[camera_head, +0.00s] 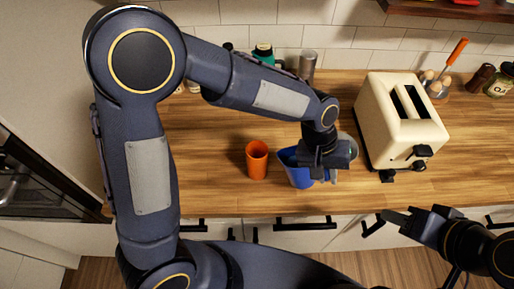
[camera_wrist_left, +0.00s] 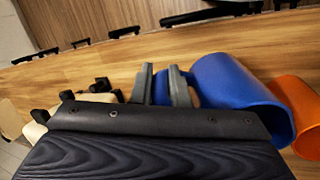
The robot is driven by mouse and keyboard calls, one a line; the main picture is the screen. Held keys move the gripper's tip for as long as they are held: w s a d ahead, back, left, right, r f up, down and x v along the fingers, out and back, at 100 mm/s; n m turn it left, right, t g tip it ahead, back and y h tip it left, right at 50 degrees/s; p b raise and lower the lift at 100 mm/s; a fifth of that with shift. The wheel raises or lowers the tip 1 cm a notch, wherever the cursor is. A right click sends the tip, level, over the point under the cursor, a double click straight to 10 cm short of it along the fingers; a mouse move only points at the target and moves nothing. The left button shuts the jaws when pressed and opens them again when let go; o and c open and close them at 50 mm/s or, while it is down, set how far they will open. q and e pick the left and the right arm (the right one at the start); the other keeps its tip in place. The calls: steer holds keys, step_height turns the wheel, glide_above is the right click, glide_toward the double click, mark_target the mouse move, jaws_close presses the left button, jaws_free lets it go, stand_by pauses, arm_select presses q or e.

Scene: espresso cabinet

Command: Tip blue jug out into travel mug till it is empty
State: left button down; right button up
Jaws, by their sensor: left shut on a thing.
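The blue jug (camera_head: 298,175) is in my left gripper (camera_head: 325,172), to the right of the orange travel mug (camera_head: 257,161) in the head view. My left gripper is shut on the jug's right side, and its fingers also show in the left wrist view (camera_wrist_left: 168,86). The jug (camera_wrist_left: 235,84) leans slightly toward the mug in the head view. The mug (camera_wrist_left: 302,108) stands upright, close beside the jug. The contents of both are hidden. My right gripper (camera_head: 400,220) is away from both at the lower right; its jaw opening is unclear.
A cream toaster (camera_head: 402,118) stands to the right of the jug. Bottles and a grey canister (camera_head: 307,65) are along the back wall. Jars (camera_head: 497,82) and a utensil holder are at the far right. The wooden counter (camera_head: 210,150) is clear left of the mug.

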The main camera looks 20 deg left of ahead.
arm_select(q)
steer(key=shift+w+a+r+h+b, duration=0.25)
steer(key=shift+a+r+h+b, duration=0.15)
steer(key=shift+a+r+h, duration=0.35)
steer(key=shift+r+h, duration=0.15)
steer(key=shift+w+a+r+g+h+b, duration=0.15)
steer(key=shift+a+r+g+h+b, duration=0.05)
steer(key=shift+a+r+h+b, duration=0.35)
steer(key=shift+w+a+r+g+h+b, duration=0.1)
steer(key=shift+a+r+g+h+b, duration=0.1)
steer(key=shift+a+r+h+b, duration=0.4)
steer(key=shift+w+a+r+h+b, duration=0.15)
steer(key=shift+a+r+h+b, duration=0.15)
steer(key=shift+r+b, duration=0.25)
steer(key=shift+a+r+g+h+b, duration=0.2)
steer(key=shift+r+g+h+b, duration=0.1)
steer(key=shift+r+h, duration=0.2)
steer(key=shift+a+r+h+b, duration=0.25)
steer(key=shift+r+h+b, duration=0.2)
steer(key=shift+r+b, duration=0.1)
